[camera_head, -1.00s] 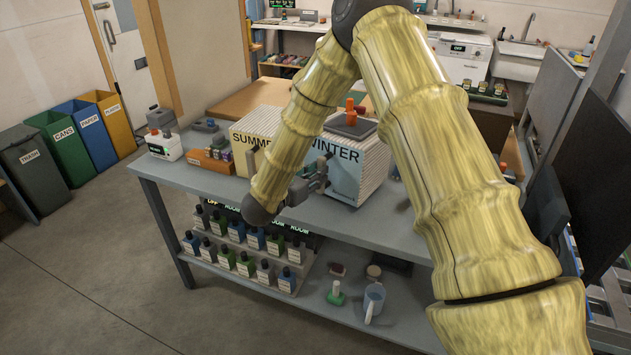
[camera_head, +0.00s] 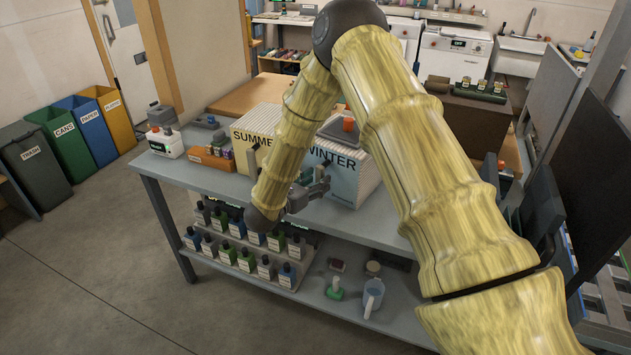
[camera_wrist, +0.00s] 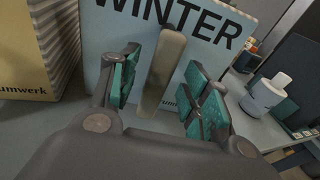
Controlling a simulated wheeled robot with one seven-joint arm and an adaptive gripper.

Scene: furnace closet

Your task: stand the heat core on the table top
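Two box-shaped cores with pale ribbed sides stand side by side on the grey table top (camera_head: 380,226). One has a yellow face marked SUMMER (camera_head: 241,150), the other a light blue face marked WINTER (camera_head: 345,184). I cannot tell from labels which is called the heat core. My gripper (camera_head: 318,188) is in front of the WINTER face. In the wrist view, my gripper (camera_wrist: 162,72) is open, its teal pads on either side of an upright beige handle (camera_wrist: 160,82) before the WINTER face (camera_wrist: 225,58). Gaps show between pads and handle.
A dark block with an orange knob (camera_head: 348,125) is behind the WINTER label. An orange tray of small items (camera_head: 210,158) and a white container (camera_head: 166,144) are at the table's left. A white bottle (camera_wrist: 268,92) stands right of WINTER.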

